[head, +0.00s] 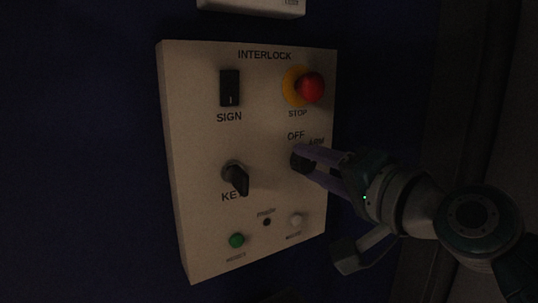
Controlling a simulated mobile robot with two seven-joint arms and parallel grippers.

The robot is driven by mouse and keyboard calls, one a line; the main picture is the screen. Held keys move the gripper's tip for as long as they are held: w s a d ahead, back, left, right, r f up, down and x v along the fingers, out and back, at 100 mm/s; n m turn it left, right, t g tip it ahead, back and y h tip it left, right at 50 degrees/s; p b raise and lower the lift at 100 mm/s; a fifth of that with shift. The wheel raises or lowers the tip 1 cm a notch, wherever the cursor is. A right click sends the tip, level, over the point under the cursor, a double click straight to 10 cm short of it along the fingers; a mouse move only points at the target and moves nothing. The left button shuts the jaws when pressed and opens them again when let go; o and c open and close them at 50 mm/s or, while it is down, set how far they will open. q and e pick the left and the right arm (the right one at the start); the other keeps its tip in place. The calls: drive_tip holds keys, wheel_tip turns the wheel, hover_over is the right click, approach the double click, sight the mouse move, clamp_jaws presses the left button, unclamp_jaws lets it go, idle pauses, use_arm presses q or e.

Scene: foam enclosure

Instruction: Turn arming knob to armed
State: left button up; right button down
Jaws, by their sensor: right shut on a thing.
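The arming knob (299,161) is a dark round knob on the right side of the cream interlock panel (205,140). The label OFF stands above it and a second label, partly covered, to its upper right. My right gripper (304,156) reaches in from the right with its purple-grey fingers shut on the knob. The fingers hide much of the knob, so I cannot tell which way it points. My left gripper is not in view.
The panel also bears a black SIGN switch (230,88), a red STOP button (310,87) on a yellow base, a black key switch (236,178), a green button (237,240) and a white button (295,219). A pale box (250,6) sits above.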

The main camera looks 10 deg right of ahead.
drive_tip(key=shift+m, duration=0.6)
drive_tip(key=shift+c, duration=2)
unclamp_jaws()
drive_tip(key=v, duration=1)
drive_tip(key=shift+p, duration=0.4)
drive_tip(key=shift+d, duration=0.1)
